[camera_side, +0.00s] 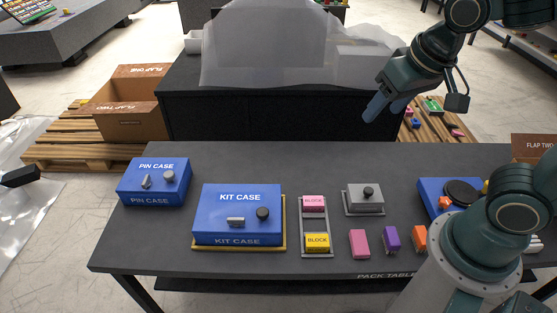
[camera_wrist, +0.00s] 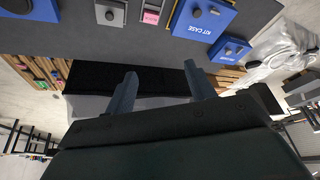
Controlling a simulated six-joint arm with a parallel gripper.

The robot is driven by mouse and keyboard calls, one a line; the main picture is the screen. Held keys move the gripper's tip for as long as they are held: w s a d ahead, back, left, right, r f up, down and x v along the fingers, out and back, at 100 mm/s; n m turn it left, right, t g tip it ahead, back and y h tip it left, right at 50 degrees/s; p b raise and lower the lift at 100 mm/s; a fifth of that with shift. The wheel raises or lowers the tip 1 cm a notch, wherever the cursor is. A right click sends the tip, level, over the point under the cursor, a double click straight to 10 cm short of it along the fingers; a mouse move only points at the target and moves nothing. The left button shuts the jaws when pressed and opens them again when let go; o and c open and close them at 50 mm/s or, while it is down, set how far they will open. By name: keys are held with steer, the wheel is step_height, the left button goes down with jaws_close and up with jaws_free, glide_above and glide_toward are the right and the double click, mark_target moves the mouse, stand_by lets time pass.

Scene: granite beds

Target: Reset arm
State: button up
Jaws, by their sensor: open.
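My gripper (camera_side: 387,108) is raised above the back edge of the dark pack table (camera_side: 260,165). Its two fingers are apart with nothing between them. In the wrist view my gripper (camera_wrist: 160,82) is also open and empty. On the table are the blue pin case (camera_side: 153,183) at the left and the blue kit case (camera_side: 238,202) on a yellow-edged base, both with lids shut. A narrow grey tray (camera_side: 314,228) holds a pink block (camera_side: 314,204) and a yellow block (camera_side: 317,242). No object touches my gripper.
A grey knobbed box (camera_side: 364,199) and loose pink (camera_side: 359,244), purple (camera_side: 391,239) and orange (camera_side: 419,238) blocks are on the table. A blue case (camera_side: 434,193) at the right is partly hidden. A sheet-covered bench (camera_side: 270,110) stands behind. The table's back strip is clear.

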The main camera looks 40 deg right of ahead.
steer(key=s+r+n+t, duration=0.1)
steer(key=s+r+n, duration=0.2)
steer(key=s, duration=0.3)
steer(key=shift+s+d+y, duration=0.2)
steer(key=shift+s+y, duration=0.2)
stand_by(1.0)
